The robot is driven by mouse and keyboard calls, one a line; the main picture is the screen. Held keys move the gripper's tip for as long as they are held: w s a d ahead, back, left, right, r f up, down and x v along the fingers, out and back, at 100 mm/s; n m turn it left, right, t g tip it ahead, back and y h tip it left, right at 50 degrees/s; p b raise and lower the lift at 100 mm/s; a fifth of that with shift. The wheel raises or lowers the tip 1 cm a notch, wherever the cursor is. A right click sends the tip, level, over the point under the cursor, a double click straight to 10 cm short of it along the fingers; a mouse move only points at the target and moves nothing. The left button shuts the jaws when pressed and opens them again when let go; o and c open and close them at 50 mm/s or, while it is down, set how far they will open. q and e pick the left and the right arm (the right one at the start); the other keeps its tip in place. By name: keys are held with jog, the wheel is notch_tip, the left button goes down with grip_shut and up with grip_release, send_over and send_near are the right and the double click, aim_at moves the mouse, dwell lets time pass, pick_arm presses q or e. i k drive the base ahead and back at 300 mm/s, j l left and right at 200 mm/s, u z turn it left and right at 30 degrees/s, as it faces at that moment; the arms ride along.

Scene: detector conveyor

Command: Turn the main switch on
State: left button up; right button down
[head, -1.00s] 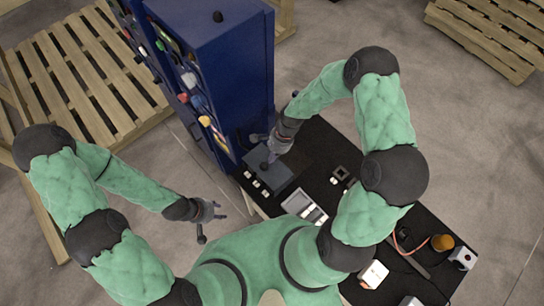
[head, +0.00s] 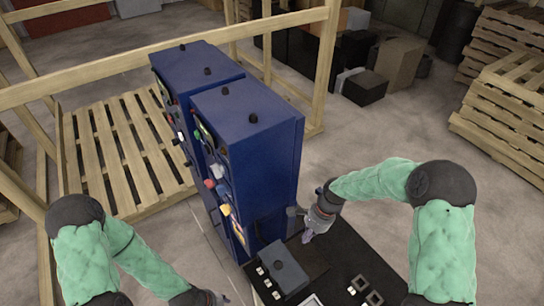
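Two blue cabinets (head: 265,140) stand side by side, with several coloured controls on their left-facing fronts. A red knob (head: 209,184) and a yellow part (head: 225,210) show on the nearer front at a steep angle. I cannot tell which control is the main switch. My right gripper (head: 299,224) has its fingers spread and empty, beside the nearer cabinet's right side and above the black table (head: 335,262). My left gripper (head: 217,298) is at the bottom edge, left of the table, mostly cut off; its fingers are unclear.
A grey box (head: 284,268) sits on the table near the cabinet, with small white buttons (head: 266,282) beside it. Black square parts (head: 366,290) lie farther right. A wooden pallet (head: 125,155) is left of the cabinets; wooden rails (head: 130,62) run behind. Stacked pallets (head: 505,120) stand far right.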

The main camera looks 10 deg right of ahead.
aim_at(210, 184)
jog(key=k+j, duration=0.7)
jog(key=k, duration=0.2)
